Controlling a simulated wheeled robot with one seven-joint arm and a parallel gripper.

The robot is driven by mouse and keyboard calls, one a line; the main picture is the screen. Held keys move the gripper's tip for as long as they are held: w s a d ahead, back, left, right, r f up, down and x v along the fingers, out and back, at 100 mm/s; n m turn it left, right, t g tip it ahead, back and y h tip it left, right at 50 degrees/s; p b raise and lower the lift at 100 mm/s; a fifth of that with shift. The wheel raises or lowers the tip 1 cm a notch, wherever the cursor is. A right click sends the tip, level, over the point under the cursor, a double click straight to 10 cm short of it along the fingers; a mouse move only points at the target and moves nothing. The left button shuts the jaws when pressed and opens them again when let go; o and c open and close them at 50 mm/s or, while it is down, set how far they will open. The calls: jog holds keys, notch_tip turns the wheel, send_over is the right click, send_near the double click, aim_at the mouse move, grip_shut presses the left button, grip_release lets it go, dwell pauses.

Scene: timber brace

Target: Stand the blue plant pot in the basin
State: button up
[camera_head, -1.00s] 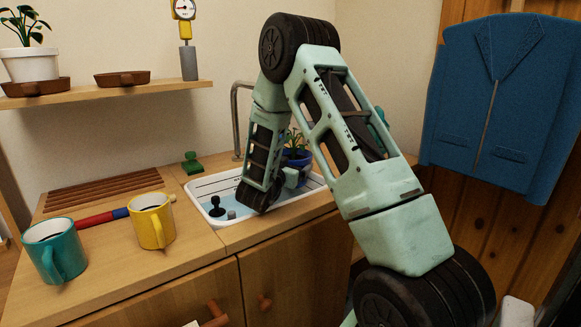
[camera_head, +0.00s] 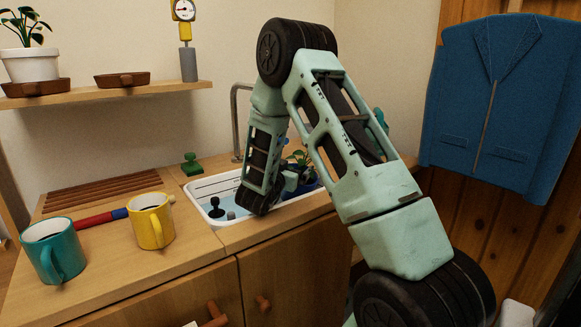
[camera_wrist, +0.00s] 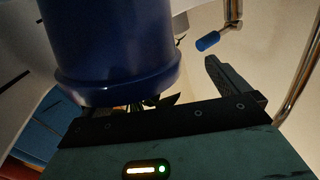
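The blue plant pot (camera_head: 309,186) with its green plant is at the right end of the white basin (camera_head: 212,186), partly hidden behind my arm. It looks roughly upright; its base is hidden. In the wrist view the dark blue pot (camera_wrist: 115,45) fills the upper left, with leaves showing past its rim. My gripper (camera_head: 291,181) is at the pot's left side in the head view, mostly hidden. In the wrist view one finger (camera_wrist: 228,78) stands clear of the pot with a gap; the other finger is hidden. The gripper looks open.
A black plug-like item (camera_head: 215,207) is in the basin's left part. The tap (camera_head: 236,120) rises behind; its blue-tipped lever (camera_wrist: 208,41) is near the pot in the wrist view. A yellow mug (camera_head: 150,221), a teal mug (camera_head: 52,251) and a green stamp-like item (camera_head: 191,164) stand on the counter.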

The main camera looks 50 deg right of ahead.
jog(key=shift+s+f, duration=0.15)
jog(key=shift+f, duration=0.35)
jog(key=r+p+v, duration=0.1)
jog(key=v, duration=0.6)
jog(key=shift+a+r, duration=0.25)
